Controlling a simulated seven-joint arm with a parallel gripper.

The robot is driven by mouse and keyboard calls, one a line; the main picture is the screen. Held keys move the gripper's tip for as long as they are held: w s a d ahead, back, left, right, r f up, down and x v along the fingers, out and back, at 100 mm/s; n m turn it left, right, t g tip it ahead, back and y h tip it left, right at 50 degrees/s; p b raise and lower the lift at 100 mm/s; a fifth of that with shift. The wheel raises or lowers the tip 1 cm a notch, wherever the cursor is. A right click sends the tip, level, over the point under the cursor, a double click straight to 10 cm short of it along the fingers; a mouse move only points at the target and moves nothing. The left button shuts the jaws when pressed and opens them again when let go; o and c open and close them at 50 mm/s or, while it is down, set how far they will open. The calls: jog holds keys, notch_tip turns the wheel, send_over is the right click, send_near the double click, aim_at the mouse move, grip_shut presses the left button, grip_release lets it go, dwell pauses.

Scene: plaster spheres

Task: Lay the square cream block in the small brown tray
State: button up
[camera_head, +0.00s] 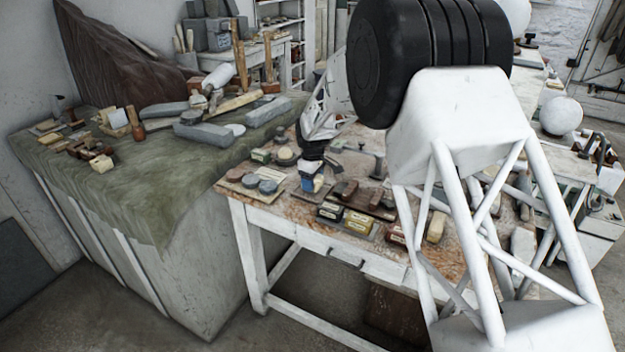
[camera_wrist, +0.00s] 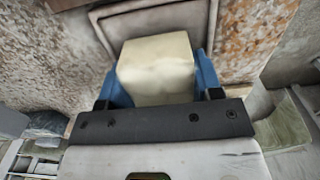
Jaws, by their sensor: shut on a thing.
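The square cream block (camera_wrist: 155,62) is between the blue fingers of my gripper (camera_wrist: 156,80) in the wrist view. The gripper is shut on it. A brown-rimmed tray (camera_wrist: 97,22) lies beyond and below the block, and the block and gripper hide much of it. I cannot tell how high the block is above the tray or whether they touch. In the head view my gripper (camera_head: 313,180) is low over the left part of the worktable, fingers down. The block is hardly distinguishable there.
The worktable (camera_head: 262,220) carries round pieces on a board (camera_head: 252,188) left of the gripper, and small boxes (camera_head: 357,222) and blocks in front and right. A green-covered bench (camera_head: 150,190) with blocks and tools stands left. My arm hides part of the table's right side.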

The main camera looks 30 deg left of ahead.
jog(key=shift+f, duration=0.55)
jog(key=o, duration=1.2)
jog(key=shift+r, duration=0.15)
jog(key=shift+r, duration=1.85)
